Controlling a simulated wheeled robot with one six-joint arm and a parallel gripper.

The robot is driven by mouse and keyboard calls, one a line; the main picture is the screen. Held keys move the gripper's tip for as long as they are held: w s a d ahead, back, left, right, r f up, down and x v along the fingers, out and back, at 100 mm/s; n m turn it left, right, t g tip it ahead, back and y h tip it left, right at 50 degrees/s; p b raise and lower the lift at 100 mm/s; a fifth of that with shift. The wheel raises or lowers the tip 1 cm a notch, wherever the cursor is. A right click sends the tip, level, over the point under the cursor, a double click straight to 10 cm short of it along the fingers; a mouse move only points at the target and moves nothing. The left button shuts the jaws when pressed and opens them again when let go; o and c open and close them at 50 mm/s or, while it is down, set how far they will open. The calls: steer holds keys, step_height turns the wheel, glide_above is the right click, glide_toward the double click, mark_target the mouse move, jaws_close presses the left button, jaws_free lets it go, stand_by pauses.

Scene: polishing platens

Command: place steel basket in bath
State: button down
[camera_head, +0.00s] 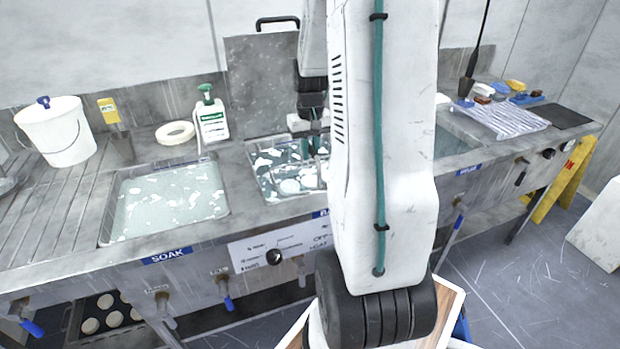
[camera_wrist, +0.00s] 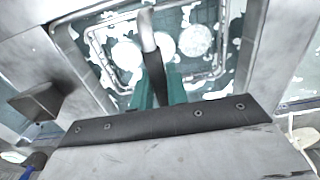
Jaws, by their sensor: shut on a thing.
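The steel basket (camera_wrist: 147,28) is a wire frame with an upright handle, and it holds round pale discs. My gripper (camera_wrist: 158,90) is shut on its handle, with teal fingers on both sides. In the head view my gripper (camera_head: 312,135) hangs over the middle bath (camera_head: 268,186), whose liquid carries white foam. The basket (camera_head: 308,178) shows there inside the bath's outline, partly hidden by my arm. I cannot tell whether it rests on the bath floor.
A left bath (camera_head: 168,203) labelled SOAK holds foamy liquid. A white bucket (camera_head: 58,130), a tape roll (camera_head: 175,133) and a pump bottle (camera_head: 211,118) stand behind it. A right basin (camera_head: 452,141) is partly hidden by my arm. A striped mat (camera_head: 502,118) lies farther right.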

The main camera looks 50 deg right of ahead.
mark_target(311, 180)
step_height(311, 180, down, 9)
steer(key=shift+f, duration=0.1)
stand_by(0.4)
steer(key=c, duration=1.4)
jaws_free()
steer(key=shift+f, duration=0.1)
step_height(311, 180, up, 12)
steer(key=shift+f, duration=0.1)
steer(key=a+r+n, duration=0.2)
steer(key=a+r, duration=0.5)
steer(key=a, duration=0.4)
steer(key=s+a+r+n, duration=0.1)
steer(key=s+a+r, duration=0.1)
steer(key=s+a, duration=0.3)
steer(key=s+a+r+n, duration=0.1)
steer(key=s+a+r, duration=0.1)
steer(key=s+a, duration=0.3)
steer(key=s+a+r+n+t, duration=0.1)
steer(key=s+a+r+n, duration=0.1)
steer(key=s+a, duration=0.4)
steer(key=shift+a+r, duration=0.2)
steer(key=shift+a, duration=1.1)
steer(key=shift+a+r, duration=0.15)
steer(key=shift+a, duration=1.15)
